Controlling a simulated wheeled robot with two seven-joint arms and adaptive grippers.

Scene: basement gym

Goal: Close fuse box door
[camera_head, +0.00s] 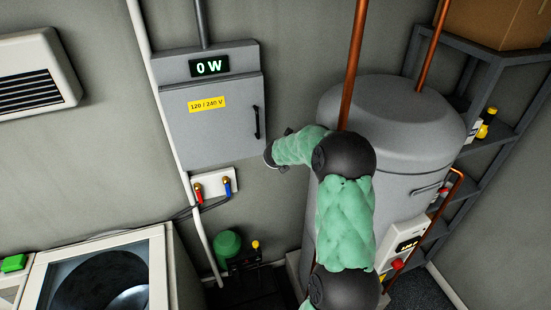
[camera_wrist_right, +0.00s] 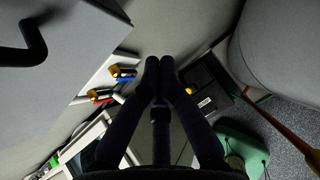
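The grey fuse box (camera_head: 180,68) hangs on the wall, with a "0 W" display above its door. Its door (camera_head: 215,132) has a yellow "120 / 240 V" label and a black vertical handle (camera_head: 257,122) at the right edge. The door looks shut or nearly shut; I cannot tell whether it is flush. My right arm reaches to just right of the door's lower right corner, its gripper largely hidden in the head view. In the wrist view the right gripper (camera_wrist_right: 160,65) has its fingertips together, with nothing between them. The handle (camera_wrist_right: 30,40) shows at upper left, apart from the fingers. My left gripper is out of view.
A grey tank (camera_head: 400,120) with copper pipes stands right of the box.

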